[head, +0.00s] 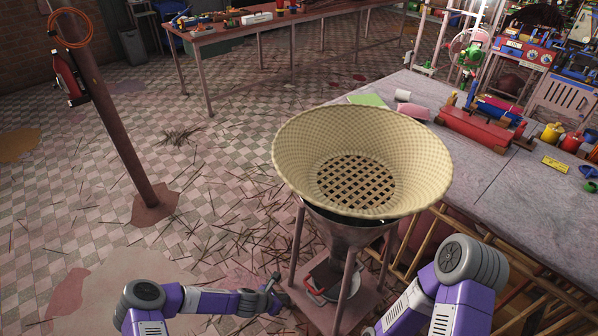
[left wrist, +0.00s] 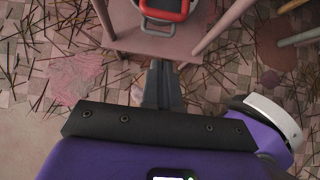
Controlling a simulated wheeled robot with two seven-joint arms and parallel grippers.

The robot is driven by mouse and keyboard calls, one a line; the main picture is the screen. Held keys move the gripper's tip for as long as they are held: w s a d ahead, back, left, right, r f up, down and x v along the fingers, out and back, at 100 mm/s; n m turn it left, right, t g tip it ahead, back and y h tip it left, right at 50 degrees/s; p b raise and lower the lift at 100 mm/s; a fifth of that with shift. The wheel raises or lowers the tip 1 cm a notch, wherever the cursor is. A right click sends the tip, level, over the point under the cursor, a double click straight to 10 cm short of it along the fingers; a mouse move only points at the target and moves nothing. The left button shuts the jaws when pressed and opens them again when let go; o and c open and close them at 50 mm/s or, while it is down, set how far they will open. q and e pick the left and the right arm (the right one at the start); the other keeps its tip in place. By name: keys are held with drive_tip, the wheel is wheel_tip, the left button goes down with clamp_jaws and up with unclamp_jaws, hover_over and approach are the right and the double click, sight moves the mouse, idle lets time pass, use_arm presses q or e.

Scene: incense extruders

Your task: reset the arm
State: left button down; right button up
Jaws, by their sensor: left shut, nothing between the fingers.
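My left gripper (head: 274,283) is low in the head view, left of the stand's legs. In the left wrist view its two dark fingers (left wrist: 161,85) lie together, shut with nothing between them. They point toward the stand's lower shelf (left wrist: 150,38). My right arm (head: 450,280) shows at the lower right of the head view, but its gripper is out of frame.
A woven basket (head: 290,155) sits on a metal funnel (head: 345,232) in the stand. A red-handled container (head: 345,283) is on the lower shelf. A grey table (head: 540,195) bears extruders at right. Thin sticks (head: 180,137) litter the floor; a pole (head: 115,125) stands left.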

use_arm(q)
drive_tip(key=s+r+m+g, duration=0.2)
drive_tip(key=s+r+m, duration=0.2)
drive_tip(key=s+m, duration=0.6)
drive_tip(key=s+a+r+m+g+y, duration=0.1)
drive_tip(key=s+r+m, duration=0.3)
drive_tip(key=s+m, duration=0.7)
drive_tip(key=m+g, duration=0.1)
drive_tip(key=m, duration=0.2)
drive_tip(key=shift+s+a+g, duration=0.2)
drive_tip(key=shift+s+g, duration=0.1)
drive_tip(key=shift+g, duration=0.1)
